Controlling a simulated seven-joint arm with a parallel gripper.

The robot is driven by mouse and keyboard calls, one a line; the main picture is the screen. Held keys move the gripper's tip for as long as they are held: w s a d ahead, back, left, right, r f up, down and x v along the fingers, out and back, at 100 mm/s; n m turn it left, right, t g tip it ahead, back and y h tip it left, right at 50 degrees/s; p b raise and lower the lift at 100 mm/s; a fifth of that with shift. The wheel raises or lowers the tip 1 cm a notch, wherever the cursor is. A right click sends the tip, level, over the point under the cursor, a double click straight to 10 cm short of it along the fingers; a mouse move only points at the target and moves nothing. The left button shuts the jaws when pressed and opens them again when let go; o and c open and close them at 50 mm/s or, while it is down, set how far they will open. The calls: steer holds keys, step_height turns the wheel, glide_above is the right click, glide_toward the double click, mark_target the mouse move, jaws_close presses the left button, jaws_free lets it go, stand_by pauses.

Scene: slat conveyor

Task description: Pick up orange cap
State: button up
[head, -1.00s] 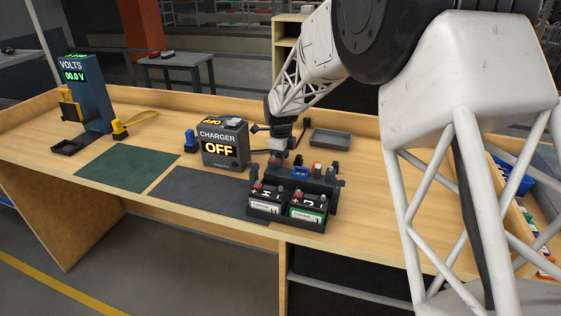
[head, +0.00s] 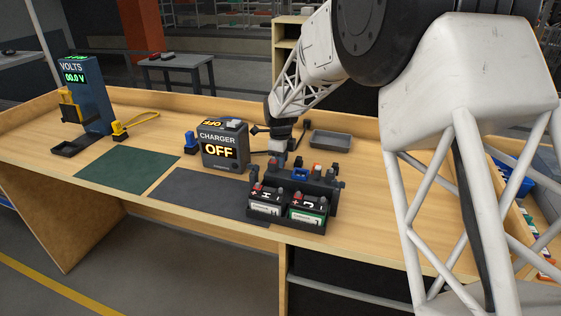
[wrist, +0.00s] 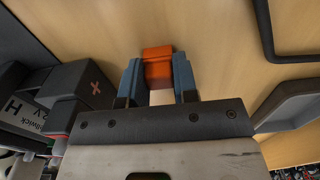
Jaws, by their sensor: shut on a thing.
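In the wrist view the orange cap (wrist: 158,66) sits between the two blue fingers of my gripper (wrist: 158,85), which are shut on its sides. Bare wooden tabletop shows around and beyond it. In the head view my gripper (head: 279,158) is low over the bench, behind the black battery holder and right of the charger. The held cap cannot be made out clearly there. A small orange piece (head: 317,167) shows at the rack to the right of my gripper.
A black holder (head: 286,222) with two batteries stands in front of my gripper. The charger (head: 223,148), reading OFF, is to the left. A grey tray (head: 330,140) lies behind to the right. A green mat (head: 127,169) and dark mat (head: 205,193) are clear.

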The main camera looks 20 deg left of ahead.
steer(key=shift+r, duration=5)
steer(key=shift+s, duration=0.1)
steer(key=s+r, duration=0.1)
steer(key=s, duration=0.6)
steer(key=s+r, duration=0.2)
steer(key=s, duration=0.5)
steer(key=s+r, duration=0.2)
steer(key=s, duration=0.5)
steer(key=shift+d, duration=0.15)
steer(key=shift+f, duration=0.1)
steer(key=shift+f, duration=0.1)
steer(key=shift+f, duration=2.2)
